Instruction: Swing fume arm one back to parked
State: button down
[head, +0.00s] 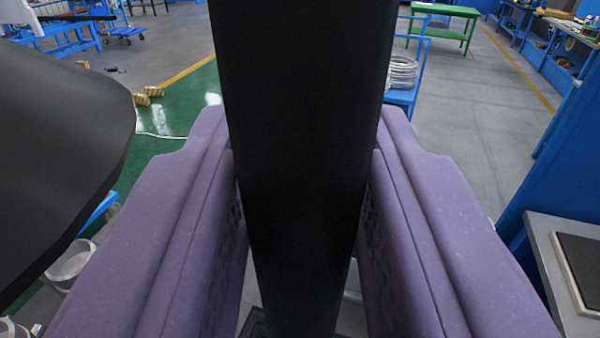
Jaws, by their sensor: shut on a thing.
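My gripper (306,190) fills the lower middle of the head view, with one purple finger on each side. It is shut on a thick black tube (305,90), which runs from the top edge down between the fingers. The tube looks like part of a fume arm; I cannot tell which one by number. A large black hood-like shape (55,150) is at the left edge, close to the camera. Whether it joins the tube is not shown. The tube's upper end is out of the picture, and the fingers partly hide its lower part.
A blue cart (405,95) with a coil stands behind the tube on the right. A grey-topped bench (545,250) and blue upright (560,150) are close at right. A green table (440,30) is farther back. Grey floor (470,120) between is clear. A bucket (70,265) is lower left.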

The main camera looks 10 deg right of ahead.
jog(key=c, duration=0.9)
grip_release()
jog(key=shift+c, duration=0.2)
jog(key=shift+s, duration=0.1)
jog(key=s+a, duration=0.1)
jog(key=s, duration=0.6)
jog(key=shift+s+a, duration=0.25)
jog(key=shift+f, duration=0.1)
